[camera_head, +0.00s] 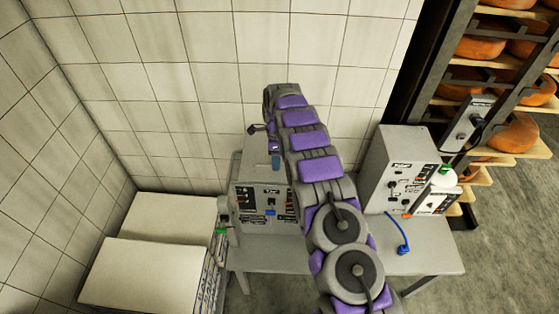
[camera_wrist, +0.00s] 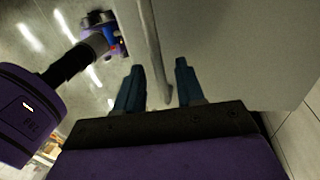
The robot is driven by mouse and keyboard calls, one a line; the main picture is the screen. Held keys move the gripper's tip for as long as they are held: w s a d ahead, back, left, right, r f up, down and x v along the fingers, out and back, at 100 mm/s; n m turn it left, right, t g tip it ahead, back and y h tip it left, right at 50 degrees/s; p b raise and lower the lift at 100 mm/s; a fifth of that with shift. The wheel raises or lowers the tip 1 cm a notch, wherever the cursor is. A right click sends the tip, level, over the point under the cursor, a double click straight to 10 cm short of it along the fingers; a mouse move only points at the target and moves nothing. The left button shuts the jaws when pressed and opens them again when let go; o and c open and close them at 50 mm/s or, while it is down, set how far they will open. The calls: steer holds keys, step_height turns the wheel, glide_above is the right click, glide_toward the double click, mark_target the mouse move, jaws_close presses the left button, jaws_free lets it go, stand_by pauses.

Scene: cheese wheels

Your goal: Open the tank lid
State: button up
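No tank lid can be made out for certain. In the head view a grey box machine (camera_head: 262,212) with a dark control panel stands on a table against the tiled wall. My gripper (camera_head: 275,161) is at its top, partly hidden by my purple and grey arm; one blue finger shows. In the wrist view my gripper (camera_wrist: 160,66) has its two blue fingers apart. A pale grey surface (camera_wrist: 235,60) fills the view beyond them. A thin grey bar (camera_wrist: 152,50) along it ends between the fingers as seen; I cannot tell whether they touch it.
White-topped boxes (camera_head: 145,265) stand at the lower left. A second grey machine (camera_head: 398,165) stands on the table (camera_head: 432,262) at right, with a blue-plugged cable (camera_head: 402,247). A rack of orange cheese wheels (camera_head: 515,135) is at far right, with open floor (camera_head: 515,230) before it.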

mark_target(284, 170)
steer(key=d, duration=0.2)
steer(key=shift+d+r, duration=0.15)
steer(key=shift+d, duration=0.25)
steer(key=shift+c, duration=0.4)
steer(key=shift+d, duration=0.1)
steer(key=shift+c, duration=0.7)
steer(key=shift+a, duration=0.2)
steer(key=shift+c, duration=0.7)
steer(key=shift+a, duration=1.05)
jaws_close()
steer(key=shift+d, duration=0.4)
